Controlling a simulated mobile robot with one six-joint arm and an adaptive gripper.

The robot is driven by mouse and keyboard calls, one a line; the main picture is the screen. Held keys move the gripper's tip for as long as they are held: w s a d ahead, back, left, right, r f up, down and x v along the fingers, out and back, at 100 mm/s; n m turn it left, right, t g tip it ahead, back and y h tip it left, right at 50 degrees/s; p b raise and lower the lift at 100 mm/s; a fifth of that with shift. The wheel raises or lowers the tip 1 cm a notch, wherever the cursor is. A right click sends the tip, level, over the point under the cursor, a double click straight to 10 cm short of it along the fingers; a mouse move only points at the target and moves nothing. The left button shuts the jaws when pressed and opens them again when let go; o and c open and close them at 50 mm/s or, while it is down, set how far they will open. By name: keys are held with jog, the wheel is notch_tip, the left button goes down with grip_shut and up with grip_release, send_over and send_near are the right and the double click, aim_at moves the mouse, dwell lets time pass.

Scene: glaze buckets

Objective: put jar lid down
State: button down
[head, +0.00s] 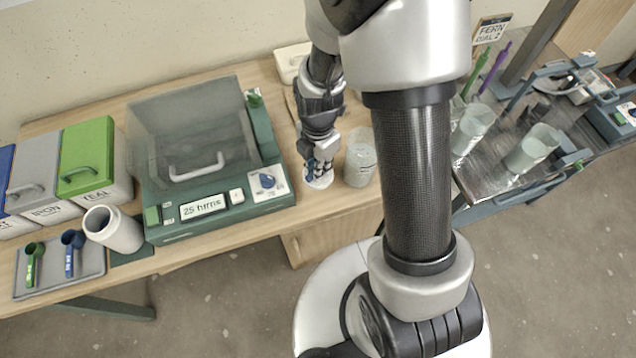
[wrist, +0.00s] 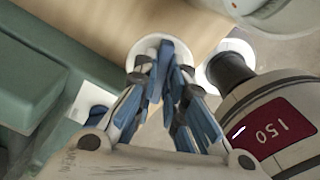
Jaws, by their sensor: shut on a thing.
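My gripper (head: 314,170) is over the wooden bench, between the green machine and a clear beaker, with its fingers pointing down. It is shut on the jar lid (head: 322,183), a small white round piece at the fingertips. In the wrist view, my gripper's blue-padded fingers (wrist: 168,58) close together over the white lid (wrist: 147,44), covering part of it. The lid is close to the bench top; I cannot tell whether it touches.
The green machine (head: 222,205) with a clear hinged cover is left of my gripper. The clear beaker (head: 360,168) is close on the right. A tray (head: 88,262) with scoops and lidded buckets (head: 97,165) are at far left. The wooden bench (head: 330,215) has a little bare room at its front edge.

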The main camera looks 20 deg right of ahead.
notch_tip(320, 180, down, 8)
jog(key=shift+r+b, duration=0.25)
jog(key=shift+b, duration=0.9)
jog(key=shift+r, duration=0.1)
jog(key=c, duration=2.1)
grip_release()
jog(key=shift+f, duration=0.25)
jog(key=o, duration=0.4)
jog(key=shift+o, duration=0.2)
jog(key=shift+r, duration=0.1)
